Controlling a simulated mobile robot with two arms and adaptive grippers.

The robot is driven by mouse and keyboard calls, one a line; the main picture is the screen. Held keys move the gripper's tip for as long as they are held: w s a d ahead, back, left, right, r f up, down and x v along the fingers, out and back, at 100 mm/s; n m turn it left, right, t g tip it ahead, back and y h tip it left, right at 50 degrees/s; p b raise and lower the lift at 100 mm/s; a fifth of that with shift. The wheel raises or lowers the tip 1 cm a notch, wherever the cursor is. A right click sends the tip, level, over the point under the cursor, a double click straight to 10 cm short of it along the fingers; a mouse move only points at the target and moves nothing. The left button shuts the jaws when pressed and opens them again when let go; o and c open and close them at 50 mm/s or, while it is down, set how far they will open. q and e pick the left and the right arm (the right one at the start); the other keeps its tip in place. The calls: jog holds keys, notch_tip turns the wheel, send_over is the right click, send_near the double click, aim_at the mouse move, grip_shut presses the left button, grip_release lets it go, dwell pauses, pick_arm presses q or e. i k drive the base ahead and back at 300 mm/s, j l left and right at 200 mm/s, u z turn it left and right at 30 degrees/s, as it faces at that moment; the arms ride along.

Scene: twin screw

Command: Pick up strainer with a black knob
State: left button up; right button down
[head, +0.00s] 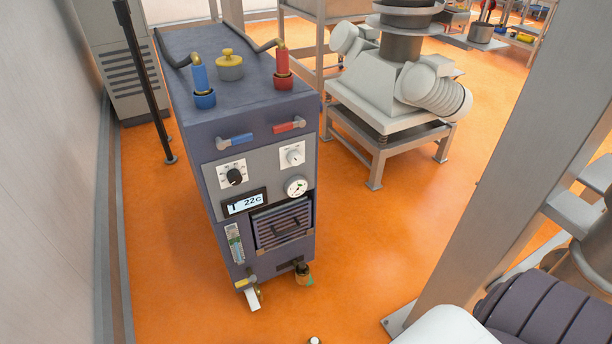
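A grey-blue temperature control cabinet (245,100) stands on the orange floor left of centre. Low on its front right corner is a small brass-coloured fitting (304,279) with a dark top. It may be the strainer with the black knob, but it is too small to tell. Beside it, to the left, is another small fitting (246,283) with a pale, downward-pointing end. A black dial knob (235,177) sits on the cabinet's front panel. Neither of my grippers can be made out in the head view.
A large white machine (385,85) on a metal frame stands behind to the right. A thick grey post (500,165) slants across the right side. A black pole (146,85) stands left of the cabinet, near the wall. Orange floor (385,235) is clear right of the cabinet.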

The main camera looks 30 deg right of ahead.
aim_at(302, 269)
jog(key=z, duration=1.05)
